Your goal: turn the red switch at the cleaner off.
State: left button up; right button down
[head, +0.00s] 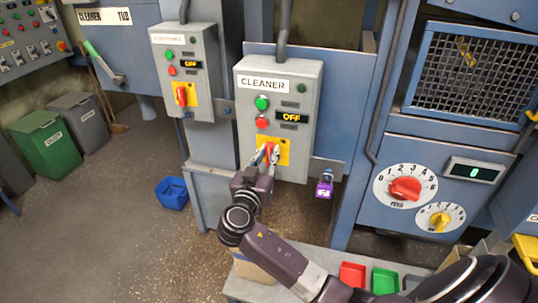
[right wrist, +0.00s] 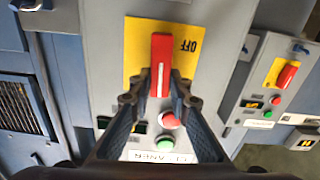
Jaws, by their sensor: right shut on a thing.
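The grey CLEANER box (head: 303,160) stands in the middle of the head view. Its red switch (head: 269,150) sits on a yellow plate (head: 284,151) and is partly hidden by my right gripper (head: 266,154). In the right wrist view the red switch (right wrist: 160,62) stands lengthwise up the picture, on the yellow plate (right wrist: 135,50) with OFF printed beside it. The fingers of my right gripper (right wrist: 159,95) are around the switch's near end, shut on it. The box's display (head: 291,118) reads OFF. My left gripper is not in view.
A second grey box (head: 204,60) with its own red switch (head: 181,96) stands to the left. A purple padlock-like item (head: 324,188) hangs at the lower right of the CLEANER box. A blue bin (head: 172,193) is on the floor.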

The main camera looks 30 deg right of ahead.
jog(key=shift+a+f+n+b, duration=0.15)
jog(key=shift+n+b, duration=0.3)
jog(key=shift+n, duration=0.25)
jog(key=shift+w+n, duration=0.15)
jog(key=shift+n, duration=0.75)
jog(key=shift+w+a+f+n+p, duration=0.15)
jog(key=shift+f+n+p, duration=0.2)
jog(key=shift+n, duration=1.95)
jog(key=shift+w+a+f+n+p, duration=0.2)
jog(key=shift+n+p, duration=0.25)
jog(key=shift+n, duration=1.85)
jog(key=shift+w+a+f+n+p, duration=0.15)
jog(key=shift+n+p, duration=0.25)
jog(key=shift+n, duration=1.9)
jog(key=shift+f, duration=0.1)
jog(key=c, duration=1.8)
grip_release()
